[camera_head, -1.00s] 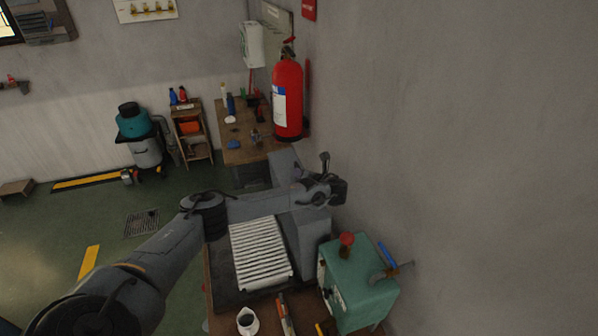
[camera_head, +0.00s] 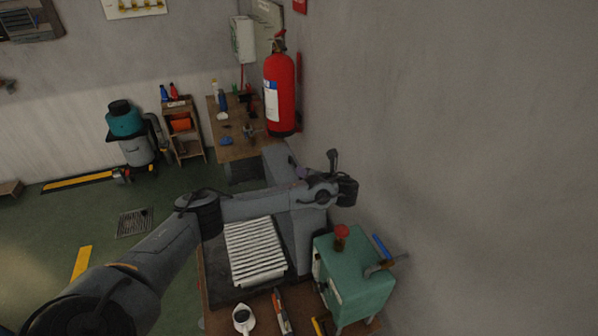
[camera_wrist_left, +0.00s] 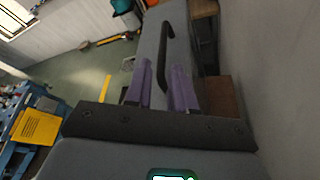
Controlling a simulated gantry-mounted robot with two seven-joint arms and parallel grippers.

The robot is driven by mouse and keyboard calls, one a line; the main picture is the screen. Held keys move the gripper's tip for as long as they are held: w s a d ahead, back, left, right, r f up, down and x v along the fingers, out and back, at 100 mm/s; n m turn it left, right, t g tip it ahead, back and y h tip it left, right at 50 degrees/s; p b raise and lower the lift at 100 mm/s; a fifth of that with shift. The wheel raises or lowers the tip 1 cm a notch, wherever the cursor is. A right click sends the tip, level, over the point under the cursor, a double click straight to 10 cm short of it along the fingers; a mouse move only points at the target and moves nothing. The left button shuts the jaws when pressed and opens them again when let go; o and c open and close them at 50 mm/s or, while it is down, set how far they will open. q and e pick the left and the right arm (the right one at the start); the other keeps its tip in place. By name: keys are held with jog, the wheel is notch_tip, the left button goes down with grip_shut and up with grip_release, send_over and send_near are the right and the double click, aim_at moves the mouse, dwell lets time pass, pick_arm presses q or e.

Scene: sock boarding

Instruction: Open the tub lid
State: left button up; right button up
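A long smooth grey surface (camera_wrist_left: 152,35) with a black bar handle (camera_wrist_left: 166,40) lies ahead of the fingers in the left wrist view. It looks like a lid, though I cannot be sure. In the head view, a grey panel (camera_head: 276,160) shows behind my left arm and may be the same thing; no handle can be made out on it there. My left gripper (camera_wrist_left: 161,78) has two purple fingers spread apart. The handle's lower end appears between them in the picture, with gaps on both sides. Contact cannot be judged. My right gripper is not in view.
A ribbed white rack (camera_head: 255,250) lies below my left arm. A green box (camera_head: 355,285) with a red knob stands to its right. The fire extinguisher (camera_head: 280,95) hangs by the wall, above a wooden bench (camera_head: 232,150).

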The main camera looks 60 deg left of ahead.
pick_arm(q)
jog(key=shift+v, duration=1.95)
